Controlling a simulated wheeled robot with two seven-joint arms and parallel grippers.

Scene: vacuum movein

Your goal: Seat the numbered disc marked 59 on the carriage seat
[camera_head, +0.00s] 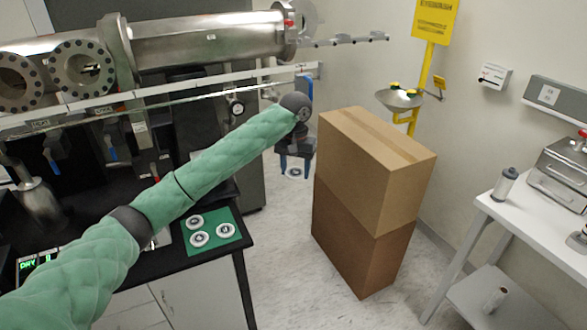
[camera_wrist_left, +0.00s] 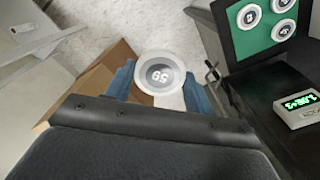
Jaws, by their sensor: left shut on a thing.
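My left gripper (camera_head: 295,165) is shut on a white disc (camera_head: 294,173) with a grey centre, and holds it in the air left of the cardboard boxes. In the left wrist view the disc (camera_wrist_left: 153,73) lies between the blue fingers and its number reads 59, upside down. A steel tube (camera_head: 210,40) runs across the back. A narrow rail (camera_head: 345,40) sticks out to the right from its open end. I cannot make out the carriage seat clearly. My right gripper is not in view.
Two stacked cardboard boxes (camera_head: 370,170) stand just right of the gripper. A green mat (camera_head: 228,216) with three more discs lies on the black bench. A yellow eyewash stand (camera_head: 400,98) is behind the boxes. A white table (camera_head: 520,222) stands at the right.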

